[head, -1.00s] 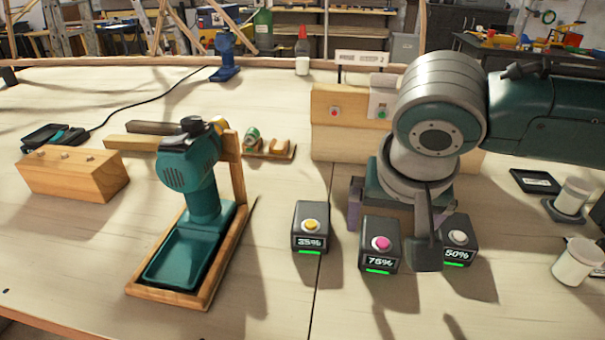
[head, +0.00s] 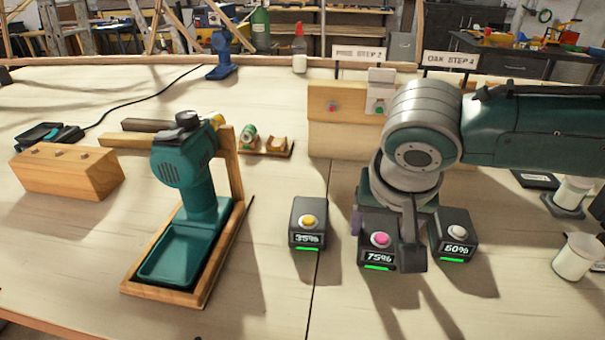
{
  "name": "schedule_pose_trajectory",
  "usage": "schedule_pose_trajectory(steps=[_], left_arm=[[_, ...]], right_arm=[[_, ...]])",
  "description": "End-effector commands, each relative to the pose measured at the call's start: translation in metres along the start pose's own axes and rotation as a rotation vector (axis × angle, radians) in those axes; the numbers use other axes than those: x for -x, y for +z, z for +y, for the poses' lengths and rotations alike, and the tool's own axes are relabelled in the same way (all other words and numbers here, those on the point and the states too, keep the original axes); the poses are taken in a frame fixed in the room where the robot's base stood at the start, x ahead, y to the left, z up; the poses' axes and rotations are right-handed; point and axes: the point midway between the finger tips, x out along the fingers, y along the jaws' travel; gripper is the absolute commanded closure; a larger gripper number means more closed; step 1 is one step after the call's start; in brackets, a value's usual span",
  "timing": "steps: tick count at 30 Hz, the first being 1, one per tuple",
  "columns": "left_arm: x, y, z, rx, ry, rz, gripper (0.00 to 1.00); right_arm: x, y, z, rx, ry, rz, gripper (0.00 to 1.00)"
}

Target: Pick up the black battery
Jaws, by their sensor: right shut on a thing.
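Three black batteries with charge labels stand on the bench. The 75% battery (head: 376,258) has a pink button, the 35% battery (head: 308,226) a yellow one. The right battery (head: 455,238) has a white button, and its label reads 50% or 60%. My right gripper (head: 386,232) reaches down from above and is shut on the 75% battery. One dark finger lies along that battery's right side; the other finger is mostly hidden. The battery looks upright at bench level; I cannot tell whether its base touches the bench. My left gripper is out of view.
A teal drill (head: 187,165) stands in a wooden-framed tray (head: 205,292) at left. A wooden block (head: 65,173) lies farther left. A wooden panel (head: 333,138) with buttons stands behind my right gripper. A white cup (head: 577,260) is at right. The front bench middle is clear.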

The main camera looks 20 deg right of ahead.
Motion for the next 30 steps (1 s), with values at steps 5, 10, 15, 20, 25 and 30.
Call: schedule_pose_trajectory(steps=[5, 10, 15, 20, 25, 30], left_arm=[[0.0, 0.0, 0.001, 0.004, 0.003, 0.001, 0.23], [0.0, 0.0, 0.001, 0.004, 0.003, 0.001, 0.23], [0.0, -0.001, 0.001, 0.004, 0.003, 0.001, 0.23], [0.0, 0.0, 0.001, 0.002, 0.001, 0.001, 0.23], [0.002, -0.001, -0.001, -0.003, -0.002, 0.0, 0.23], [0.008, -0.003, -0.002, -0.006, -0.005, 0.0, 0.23]], right_arm=[[0.0, 0.0, 0.0, 0.0, 0.0, 0.0, 0.73], [0.0, 0.0, 0.0, 0.0, 0.001, 0.0, 0.92], [0.0, -0.001, 0.0, -0.001, 0.0, 0.001, 1.0], [0.0, -0.001, 0.0, -0.001, 0.0, 0.001, 1.0], [0.005, -0.003, 0.0, -0.001, -0.002, 0.001, 1.0], [0.027, -0.012, -0.001, -0.001, -0.003, 0.002, 1.0]])
